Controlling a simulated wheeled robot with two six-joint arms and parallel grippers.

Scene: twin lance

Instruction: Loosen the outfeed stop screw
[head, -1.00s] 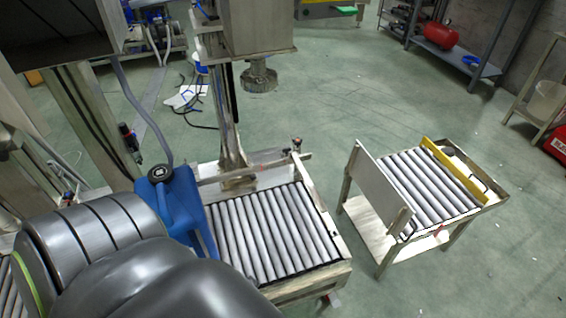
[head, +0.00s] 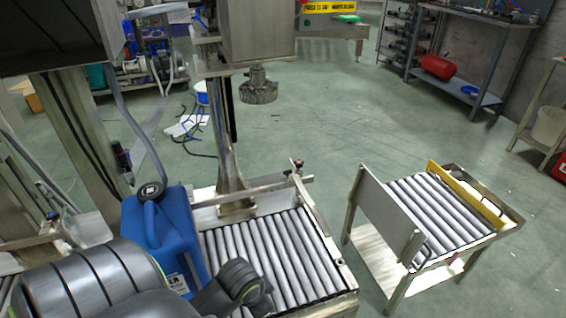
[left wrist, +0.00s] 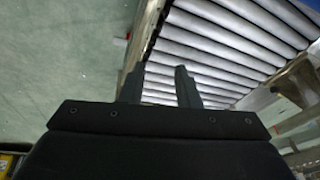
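A small knob with a red part (head: 298,165) stands at the far right corner of the roller conveyor (head: 348,278), by a metal bar (head: 262,189) across its far end. It may be the stop screw, but it is too small to tell. My left arm covers the lower left of the head view, with its narrower part over the near rollers. Its fingertips are not visible there. In the left wrist view my left gripper (left wrist: 158,80) is open and empty, its two dark fingers apart in front of rollers and a frame rail. My right gripper is not in view.
A blue jerrycan (head: 172,235) stands at the conveyor's left side, close to my left arm. A machine head with a nozzle (head: 258,90) hangs beyond the conveyor. A separate roller cart (head: 385,213) with an upright plate stands to the right, with clear floor between.

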